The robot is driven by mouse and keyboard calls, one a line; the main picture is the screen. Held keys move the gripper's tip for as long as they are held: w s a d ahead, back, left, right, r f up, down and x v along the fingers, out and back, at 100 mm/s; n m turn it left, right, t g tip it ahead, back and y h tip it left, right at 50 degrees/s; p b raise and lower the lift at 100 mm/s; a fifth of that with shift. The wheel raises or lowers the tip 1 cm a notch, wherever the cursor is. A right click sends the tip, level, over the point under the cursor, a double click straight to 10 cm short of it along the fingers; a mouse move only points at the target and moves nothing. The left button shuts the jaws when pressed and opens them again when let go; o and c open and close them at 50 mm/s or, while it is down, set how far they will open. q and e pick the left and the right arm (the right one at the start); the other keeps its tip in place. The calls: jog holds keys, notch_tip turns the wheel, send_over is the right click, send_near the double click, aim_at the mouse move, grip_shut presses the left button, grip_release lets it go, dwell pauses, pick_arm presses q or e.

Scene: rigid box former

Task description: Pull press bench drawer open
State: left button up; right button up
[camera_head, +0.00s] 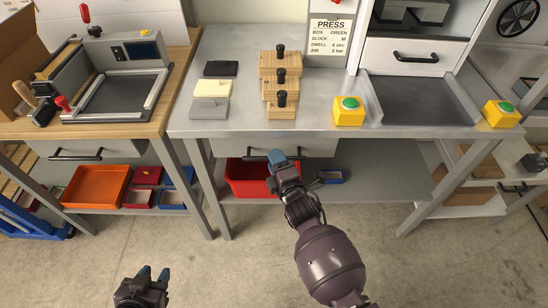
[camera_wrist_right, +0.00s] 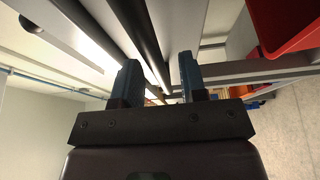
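The press bench drawer (camera_head: 318,148) is a light grey front under the metal worktop. It looks closed. Its dark bar handle (camera_head: 256,157) is partly hidden by my right gripper (camera_head: 277,156), whose blue fingertips are at the handle. In the right wrist view, the fingers of my right gripper (camera_wrist_right: 157,78) are apart. A dark bar, which looks like the handle, runs towards the gap between them. I cannot tell whether either finger touches it. My left gripper (camera_head: 153,271) is low at the front left, away from the bench, with its fingers apart and empty.
Wooden blocks (camera_head: 281,85) and yellow button boxes (camera_head: 348,112) stand on the worktop. A wooden bench (camera_head: 150,130) is at left. The floor in front is clear.

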jog(key=shift+w+a, duration=0.25)
jog(key=shift+w, duration=0.35)
grip_shut()
